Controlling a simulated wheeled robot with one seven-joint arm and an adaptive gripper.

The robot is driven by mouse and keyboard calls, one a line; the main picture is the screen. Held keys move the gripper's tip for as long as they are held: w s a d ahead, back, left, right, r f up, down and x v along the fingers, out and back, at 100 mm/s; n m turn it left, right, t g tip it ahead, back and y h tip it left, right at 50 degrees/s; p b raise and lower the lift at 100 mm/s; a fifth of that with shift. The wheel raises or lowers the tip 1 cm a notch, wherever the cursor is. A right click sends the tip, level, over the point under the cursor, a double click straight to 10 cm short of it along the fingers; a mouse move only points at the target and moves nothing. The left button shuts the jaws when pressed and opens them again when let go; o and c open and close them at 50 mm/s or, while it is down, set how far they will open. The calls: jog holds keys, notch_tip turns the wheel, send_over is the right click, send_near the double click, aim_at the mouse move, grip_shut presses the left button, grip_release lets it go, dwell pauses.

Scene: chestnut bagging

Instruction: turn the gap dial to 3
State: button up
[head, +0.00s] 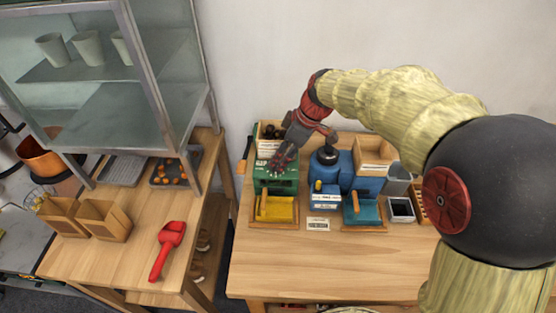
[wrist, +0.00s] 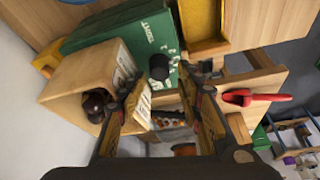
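A green machine (head: 275,184) stands at the left of the right-hand table, with a yellow tray (head: 275,207) before it. In the wrist view the green machine (wrist: 120,38) bears white lettering and a round black knob (wrist: 159,67); I cannot tell a dial setting from it. My gripper (head: 282,160) is over the green machine, pointing down. In the wrist view its fingers (wrist: 168,84) are apart, with the knob showing beyond and between the tips. They do not visibly grip it. A second, blue machine (head: 365,184) stands to the right, with a black top (head: 326,156).
A wooden bin with dark chestnuts (wrist: 97,104) adjoins the green machine. An empty-looking wooden bin (head: 375,153) stands behind the blue machine. The right table's front (head: 320,265) is clear.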

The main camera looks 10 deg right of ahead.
jog(key=shift+v, duration=2.95)
jog(key=s+d+r+m+t+h, duration=0.1)
jog(key=s+m, duration=0.3)
jog(key=s, duration=0.4)
jog(key=s+d+r+m+t+h, duration=0.1)
jog(key=s+d+m, duration=0.3)
jog(key=s, duration=0.4)
jog(key=s+d+r+m+t+h, duration=0.1)
jog(key=s+d+m+h, duration=0.1)
jog(key=s, duration=0.6)
jog(key=d+m, duration=0.1)
jog(key=m, duration=0.1)
jog(key=shift+s+m+t, duration=0.3)
jog(key=shift+s+m, duration=0.05)
jog(key=shift+m, duration=0.05)
